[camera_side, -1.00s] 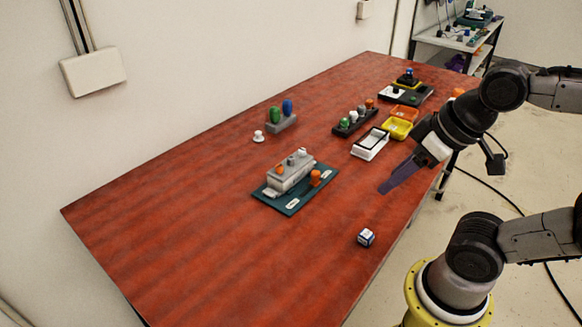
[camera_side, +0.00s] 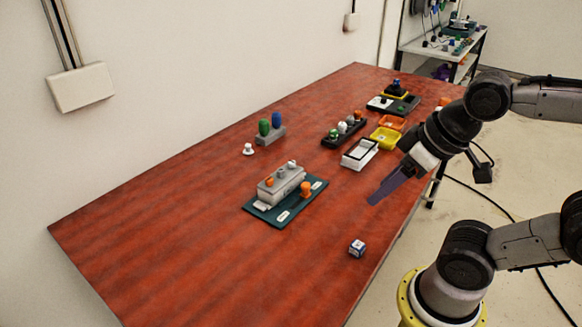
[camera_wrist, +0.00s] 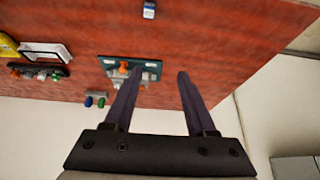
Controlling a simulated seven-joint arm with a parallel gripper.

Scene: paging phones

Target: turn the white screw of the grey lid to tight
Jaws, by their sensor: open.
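The grey lid (camera_side: 281,188) is on a grey box-like unit on a dark teal plate (camera_side: 259,212), near the table's middle. On its top are an orange screw, a grey screw and the white screw (camera_side: 292,165), which is at the far right end. An orange knob (camera_side: 306,188) stands on the plate beside the unit. My gripper (camera_side: 374,198) is open and empty, above the table to the right of the plate. In the wrist view my gripper (camera_wrist: 160,72) shows both fingers apart; the left finger partly hides the unit. I cannot tell how tight the white screw is.
A white-and-blue cube (camera_side: 357,248) lies near the front edge. Behind are a grey block with green and blue pegs (camera_side: 270,131), a small white knob (camera_side: 248,149), a black rack (camera_side: 343,131), a white tray (camera_side: 360,155) and a yellow tray (camera_side: 385,138). The table's left part is clear.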

